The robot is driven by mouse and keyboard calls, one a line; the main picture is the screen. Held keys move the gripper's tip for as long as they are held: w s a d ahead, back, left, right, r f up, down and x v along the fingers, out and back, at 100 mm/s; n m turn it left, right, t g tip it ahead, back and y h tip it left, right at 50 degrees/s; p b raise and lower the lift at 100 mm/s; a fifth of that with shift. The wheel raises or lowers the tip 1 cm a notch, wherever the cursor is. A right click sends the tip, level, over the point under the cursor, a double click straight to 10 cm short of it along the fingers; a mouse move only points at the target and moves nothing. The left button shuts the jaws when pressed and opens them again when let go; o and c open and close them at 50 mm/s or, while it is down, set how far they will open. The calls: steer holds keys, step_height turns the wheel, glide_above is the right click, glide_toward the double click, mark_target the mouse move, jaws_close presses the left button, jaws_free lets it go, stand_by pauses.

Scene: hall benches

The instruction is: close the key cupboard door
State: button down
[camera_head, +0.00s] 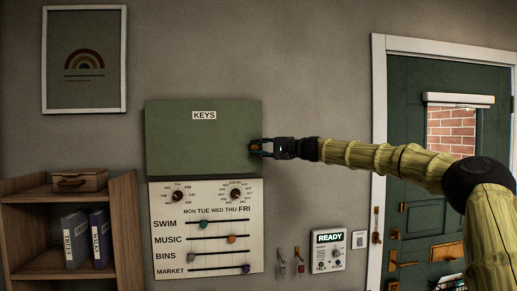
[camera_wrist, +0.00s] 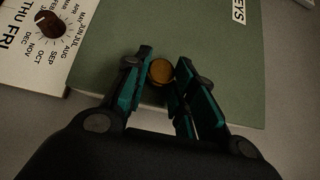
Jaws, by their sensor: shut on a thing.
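The key cupboard (camera_head: 195,145) is a green box on the wall with a "KEYS" label on its front. Its door (camera_wrist: 225,75) faces me, and no inside shows in either view; I cannot tell whether it sits fully flush. A round brass-coloured knob (camera_wrist: 161,71) is near the door's edge. My gripper (camera_head: 257,147) is at the right edge of the door in the head view. In the wrist view its teal fingers are shut on the knob, one on each side. The fingers partly hide the knob in the head view.
A white board (camera_head: 205,260) with dials and sliders hangs just below the cupboard. A wooden shelf (camera_head: 122,215) with folders stands at left. A "READY" panel (camera_head: 327,252) and a green room door (camera_head: 410,130) are at right. The wall above the cupboard is clear.

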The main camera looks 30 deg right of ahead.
steer(key=shift+r, duration=0.25)
steer(key=c, duration=1.3)
jaws_free()
steer(key=shift+r, duration=0.1)
steer(key=shift+o, duration=0.8)
steer(key=shift+w+a+f, duration=0.2)
steer(key=shift+d, duration=0.1)
steer(key=shift+f, duration=0.1)
steer(key=shift+s+d, duration=0.3)
steer(key=shift+d, duration=0.05)
steer(key=v, duration=1.1)
steer(key=shift+s, duration=0.15)
